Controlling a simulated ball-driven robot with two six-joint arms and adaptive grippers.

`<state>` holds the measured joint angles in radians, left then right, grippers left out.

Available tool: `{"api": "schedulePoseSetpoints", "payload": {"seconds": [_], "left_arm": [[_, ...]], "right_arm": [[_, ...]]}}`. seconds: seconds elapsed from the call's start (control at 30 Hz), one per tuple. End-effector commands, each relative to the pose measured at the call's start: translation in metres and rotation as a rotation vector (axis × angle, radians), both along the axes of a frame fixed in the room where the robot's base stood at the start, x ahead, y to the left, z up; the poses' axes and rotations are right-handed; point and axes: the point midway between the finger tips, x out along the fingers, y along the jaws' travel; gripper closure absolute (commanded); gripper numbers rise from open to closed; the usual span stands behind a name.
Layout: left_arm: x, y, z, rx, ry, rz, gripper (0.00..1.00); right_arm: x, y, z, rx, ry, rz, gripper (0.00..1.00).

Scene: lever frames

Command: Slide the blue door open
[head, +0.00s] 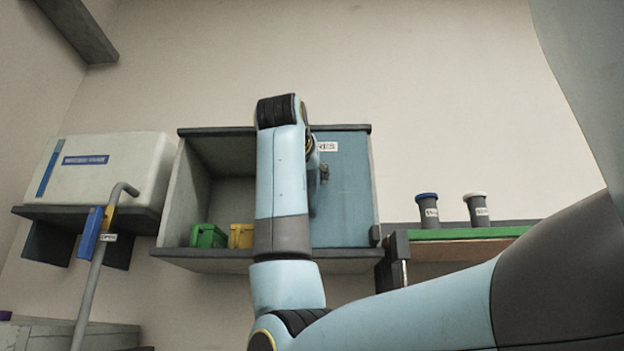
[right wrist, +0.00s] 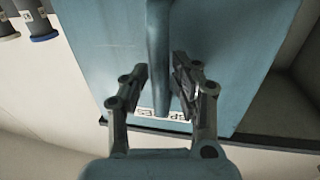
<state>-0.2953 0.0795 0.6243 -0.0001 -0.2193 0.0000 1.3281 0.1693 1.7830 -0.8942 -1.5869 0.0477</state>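The blue door (head: 345,200) covers the right part of a grey wall cabinet (head: 185,190). It carries a white label near its top, partly hidden by my right arm. In the right wrist view the door (right wrist: 235,50) appears upside down, with a blue upright bar handle (right wrist: 158,35) standing out from it. My right gripper (right wrist: 160,80) is open, with one finger on each side of the handle and gaps showing. In the head view the right gripper (head: 323,172) is mostly hidden behind its own arm, in front of the door. My left gripper is not in view.
The cabinet's left part is open and holds a green bin (head: 208,236) and a yellow bin (head: 241,236). A white box (head: 110,170) and a grey lever (head: 93,275) are at left. Two lidded containers (head: 428,207) (head: 477,209) stand on a green-topped shelf (head: 460,233) at right.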

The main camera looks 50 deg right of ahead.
Motion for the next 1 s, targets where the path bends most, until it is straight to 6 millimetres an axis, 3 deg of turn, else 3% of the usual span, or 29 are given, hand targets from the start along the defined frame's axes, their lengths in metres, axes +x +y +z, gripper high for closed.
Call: {"api": "schedulePoseSetpoints", "payload": {"seconds": [0.07, 0.43, 0.8, 1.0], "left_arm": [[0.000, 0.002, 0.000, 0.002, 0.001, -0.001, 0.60], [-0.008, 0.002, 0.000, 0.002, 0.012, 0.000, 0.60], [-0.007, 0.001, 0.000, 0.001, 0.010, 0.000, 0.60], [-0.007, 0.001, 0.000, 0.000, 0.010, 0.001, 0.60]], "right_arm": [[0.000, 0.000, 0.001, -0.001, 0.000, -0.001, 0.60], [-0.003, 0.007, 0.002, -0.003, -0.004, 0.000, 0.60], [-0.040, 0.075, 0.000, 0.001, -0.003, 0.006, 0.60], [-0.054, 0.098, 0.000, 0.000, -0.001, 0.002, 0.60]]}}
